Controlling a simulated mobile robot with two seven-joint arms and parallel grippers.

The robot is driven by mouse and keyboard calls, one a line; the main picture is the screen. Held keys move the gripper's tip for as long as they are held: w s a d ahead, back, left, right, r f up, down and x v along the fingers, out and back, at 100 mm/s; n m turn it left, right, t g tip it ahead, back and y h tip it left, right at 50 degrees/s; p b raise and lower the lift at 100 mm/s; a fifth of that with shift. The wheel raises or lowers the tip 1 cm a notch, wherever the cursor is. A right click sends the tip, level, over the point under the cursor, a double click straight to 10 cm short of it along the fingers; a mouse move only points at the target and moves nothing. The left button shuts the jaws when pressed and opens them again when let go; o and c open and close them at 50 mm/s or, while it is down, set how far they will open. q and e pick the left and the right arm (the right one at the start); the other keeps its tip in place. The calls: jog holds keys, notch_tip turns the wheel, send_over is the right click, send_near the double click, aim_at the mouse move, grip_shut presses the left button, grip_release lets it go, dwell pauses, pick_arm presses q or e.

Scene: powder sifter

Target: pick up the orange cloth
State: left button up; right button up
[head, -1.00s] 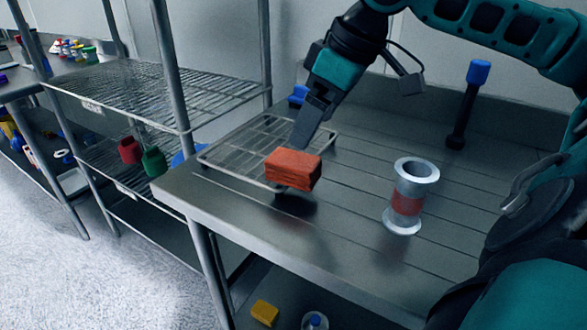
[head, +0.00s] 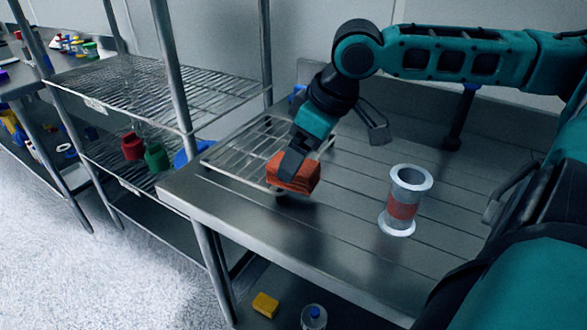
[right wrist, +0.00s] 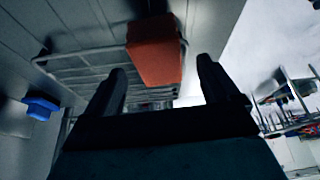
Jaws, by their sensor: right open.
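The orange cloth (head: 308,177), a folded block shape, is at the front right edge of the wire rack (head: 222,162) on the steel table. My right gripper (head: 290,177) reaches down to it from above, its fingers overlapping the cloth's left part in the head view. In the right wrist view the fingers (right wrist: 162,68) are spread apart, and the cloth (right wrist: 154,48) shows beyond and between them, closer to the right finger. Whether a finger touches the cloth cannot be told.
A metal flanged cylinder with a reddish band (head: 403,210) stands on the table right of the cloth. A dark post (head: 458,130) stands farther back. Wire shelves (head: 130,90) are at the left. The table's front strip is clear.

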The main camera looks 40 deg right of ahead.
jog(key=b+x, duration=0.1)
jog(key=x, duration=0.1)
jog(key=shift+w+f+b, duration=0.1)
jog(key=shift+f+b, duration=0.2)
jog(key=shift+w+f, duration=0.15)
jog(key=shift+f, duration=0.15)
jog(key=shift+w+f, duration=0.15)
jog(key=shift+f, duration=0.1)
pick_arm(q)
jog(key=shift+w+d+f, duration=0.2)
jog(key=shift+w+d, duration=0.15)
jog(key=shift+w, duration=0.05)
pick_arm(e)
jog(key=c, duration=0.5)
pick_arm(q)
jog(key=shift+s+a+f, duration=0.1)
jog(key=shift+s+f, duration=0.25)
jog(key=shift+f, duration=0.05)
pick_arm(e)
jog(key=c, duration=0.6)
